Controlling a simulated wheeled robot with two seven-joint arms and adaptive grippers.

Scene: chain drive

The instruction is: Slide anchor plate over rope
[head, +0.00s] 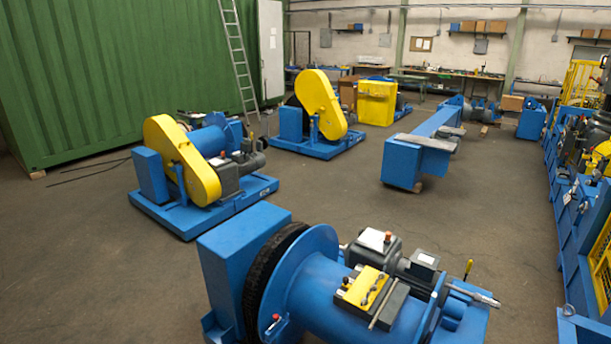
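No gripper of mine shows in the head view. A large blue winch-like machine (318,285) stands in the near foreground, cut off by the bottom edge. A thick black band (268,268) runs around it beside a blue flange; I cannot tell whether it is rope or chain. A small yellow plate (366,287) with several dark bolts or pins lies on a dark block on top of the machine. I cannot tell whether it is the anchor plate. No rope can be clearly made out.
Two blue machines with yellow guards (182,160) (321,103) stand behind on the left. A long blue beam (425,140) lies at centre right. Blue machinery (575,215) lines the right edge. A ladder (238,55) leans on the green container (110,70). Grey floor (335,185) between them is clear.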

